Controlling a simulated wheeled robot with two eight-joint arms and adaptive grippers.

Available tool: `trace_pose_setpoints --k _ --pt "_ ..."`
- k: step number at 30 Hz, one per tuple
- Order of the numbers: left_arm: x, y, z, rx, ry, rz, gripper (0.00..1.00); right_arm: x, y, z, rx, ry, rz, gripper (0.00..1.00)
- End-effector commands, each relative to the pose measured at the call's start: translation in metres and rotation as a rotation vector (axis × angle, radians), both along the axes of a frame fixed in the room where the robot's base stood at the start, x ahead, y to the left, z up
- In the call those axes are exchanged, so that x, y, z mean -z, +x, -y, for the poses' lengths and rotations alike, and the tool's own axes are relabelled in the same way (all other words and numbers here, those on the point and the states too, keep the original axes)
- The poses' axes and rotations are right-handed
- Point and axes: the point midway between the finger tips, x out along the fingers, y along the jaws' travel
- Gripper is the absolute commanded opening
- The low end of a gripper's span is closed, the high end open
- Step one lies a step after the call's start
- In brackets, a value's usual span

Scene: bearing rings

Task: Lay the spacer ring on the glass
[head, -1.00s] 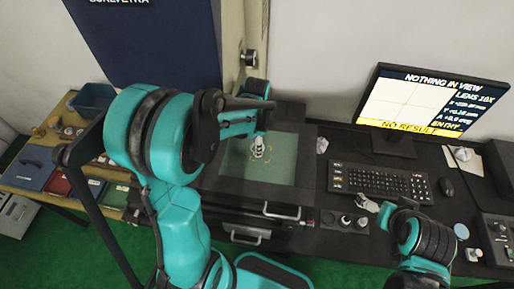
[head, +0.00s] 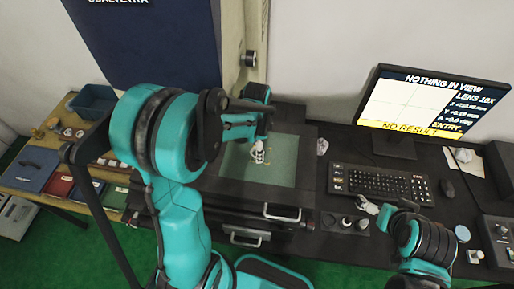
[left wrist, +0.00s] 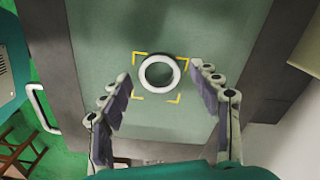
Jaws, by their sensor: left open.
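The spacer ring (left wrist: 143,76), a pale ring with a darker upper edge, lies flat on the green glass (left wrist: 200,30) inside yellow corner marks in the left wrist view. My left gripper (head: 258,154) is over the glass (head: 283,172). Its two fingers stand apart on either side of the ring, not touching it, so it is open and empty. In the head view the gripper and arm hide the ring. My right gripper (head: 367,206) is at the right, in front of the keyboard; its fingers are too small to read.
The monitor (head: 432,103) reads "NOTHING IN VIEW" and "NO RESULT". A keyboard (head: 380,184) and a mouse (head: 447,187) lie right of the glass. A small crumpled piece (head: 322,147) sits by its right edge. A wooden table (head: 30,175) with boxes and a blue bin (head: 93,101) stands left.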

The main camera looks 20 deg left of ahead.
Motion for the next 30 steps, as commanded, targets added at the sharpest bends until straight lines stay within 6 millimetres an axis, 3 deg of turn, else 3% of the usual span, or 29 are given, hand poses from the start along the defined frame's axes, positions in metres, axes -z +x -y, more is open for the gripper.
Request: trace_pose_setpoints --k 6,12,30 --pt "-0.042 0.000 0.000 0.000 0.000 0.000 0.62 -0.013 0.000 0.000 0.000 0.000 0.000 1.00" --pt "-0.068 0.000 0.000 0.000 0.000 0.000 0.62 -0.019 0.000 0.000 0.000 0.000 0.000 1.00" --pt "-0.072 0.000 0.000 0.000 0.000 0.000 0.62 -0.019 0.000 0.000 0.000 0.000 0.000 1.00"
